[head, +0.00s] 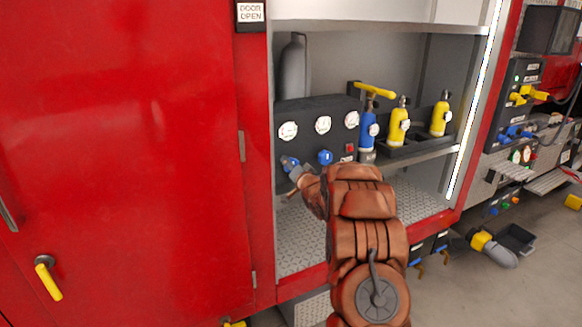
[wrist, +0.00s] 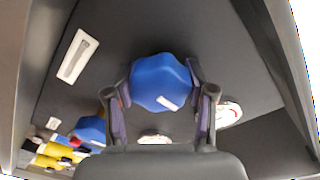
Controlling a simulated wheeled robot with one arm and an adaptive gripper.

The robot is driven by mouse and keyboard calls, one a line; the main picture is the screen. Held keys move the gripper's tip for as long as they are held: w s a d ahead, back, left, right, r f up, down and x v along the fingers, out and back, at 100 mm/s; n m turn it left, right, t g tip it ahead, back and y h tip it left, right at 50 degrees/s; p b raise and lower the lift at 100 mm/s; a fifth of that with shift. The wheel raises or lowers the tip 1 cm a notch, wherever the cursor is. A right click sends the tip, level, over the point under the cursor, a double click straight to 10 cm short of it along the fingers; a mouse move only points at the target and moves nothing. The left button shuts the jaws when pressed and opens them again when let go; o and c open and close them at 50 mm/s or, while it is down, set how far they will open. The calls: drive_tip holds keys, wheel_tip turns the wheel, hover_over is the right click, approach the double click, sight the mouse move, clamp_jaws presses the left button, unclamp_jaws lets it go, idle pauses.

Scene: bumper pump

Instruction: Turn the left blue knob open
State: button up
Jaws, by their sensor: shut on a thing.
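The left blue knob (head: 289,162) is on the lower part of the dark gauge panel (head: 308,111) inside the open compartment. In the wrist view this blue knob (wrist: 162,82) sits between both fingers of my gripper (wrist: 164,98), which are shut on its sides. A white mark shows on the knob's face. In the head view my gripper (head: 294,170) is at the knob, and my arm covers part of the area below. A second blue knob (head: 325,157) is to the right, and it also shows at lower left in the wrist view (wrist: 90,130).
Gauges (head: 323,125) sit above the knobs. A blue cylinder (head: 368,128) and yellow cylinders (head: 399,127) stand right of the panel. A large red door (head: 120,150) bounds the left. The compartment's patterned metal floor (head: 296,240) is bare below the panel.

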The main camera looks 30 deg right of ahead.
drive_tip(key=shift+f+b, duration=0.2)
drive_tip(key=shift+b, duration=0.1)
drive_tip(key=n+b, duration=0.3)
drive_tip(key=b, duration=0.1)
drive_tip(key=shift+f, duration=0.15)
drive_tip(key=n+b, duration=0.7)
drive_tip(key=shift+t, duration=0.3)
drive_tip(key=n+b, duration=0.3)
drive_tip(key=n, duration=0.1)
drive_tip(key=shift+n+y+b, duration=0.3)
drive_tip(key=shift+n+y, duration=0.1)
drive_tip(key=n+b, duration=0.2)
drive_tip(key=n, duration=0.1)
drive_tip(key=n+b, duration=0.1)
drive_tip(key=shift+r+n+y, duration=0.25)
drive_tip(key=shift+n+y, duration=0.05)
drive_tip(key=shift+n, duration=0.1)
drive_tip(key=o, duration=1.2)
drive_tip(key=shift+a, duration=0.1)
drive_tip(key=shift+c, duration=0.2)
